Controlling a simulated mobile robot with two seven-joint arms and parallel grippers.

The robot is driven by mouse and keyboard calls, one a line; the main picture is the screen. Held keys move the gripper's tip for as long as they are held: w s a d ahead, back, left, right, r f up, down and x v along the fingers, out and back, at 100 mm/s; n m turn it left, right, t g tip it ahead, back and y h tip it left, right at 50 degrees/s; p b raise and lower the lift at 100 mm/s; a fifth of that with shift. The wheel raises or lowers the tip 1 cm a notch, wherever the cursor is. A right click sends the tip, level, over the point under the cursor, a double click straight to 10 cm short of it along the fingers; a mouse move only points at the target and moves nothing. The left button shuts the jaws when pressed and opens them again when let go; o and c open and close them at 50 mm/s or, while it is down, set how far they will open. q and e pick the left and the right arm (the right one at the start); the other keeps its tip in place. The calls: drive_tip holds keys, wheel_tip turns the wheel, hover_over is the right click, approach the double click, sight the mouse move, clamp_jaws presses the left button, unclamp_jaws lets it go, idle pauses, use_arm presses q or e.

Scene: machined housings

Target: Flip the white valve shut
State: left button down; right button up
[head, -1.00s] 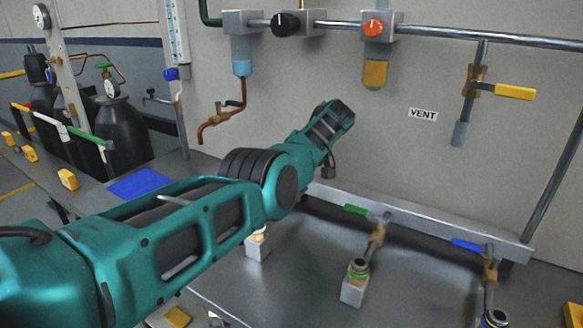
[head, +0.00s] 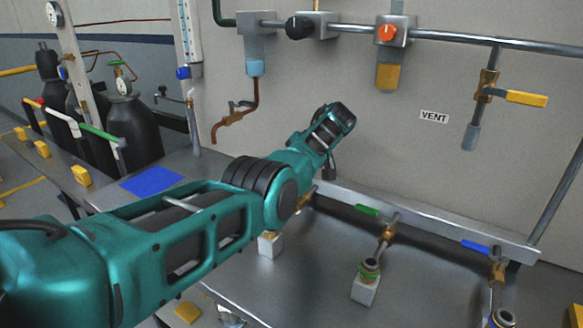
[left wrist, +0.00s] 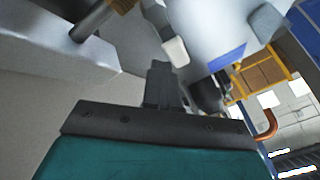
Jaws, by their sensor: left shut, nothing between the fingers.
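In the left wrist view a white valve handle (left wrist: 176,51) lies just beyond the tip of my left gripper (left wrist: 160,68). The fingers are shut and empty. The handle is close to the fingertips; I cannot tell whether they touch it. In the head view my left arm covers the white handle and my left fingers. A brass fitting (head: 304,197) shows at the arm's edge, by the left part of the bench rail. My right gripper is in neither current view.
Along the metal rail (head: 425,217) sit a green handle (head: 367,210) and a blue handle (head: 475,246), with fittings below. Gas cylinders stand at the far left. Bare bench lies between the fittings.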

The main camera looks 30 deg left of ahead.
idle(0.4)
use_arm(q)
drive_tip(key=v, duration=1.3)
drive_tip(key=shift+f, duration=0.1)
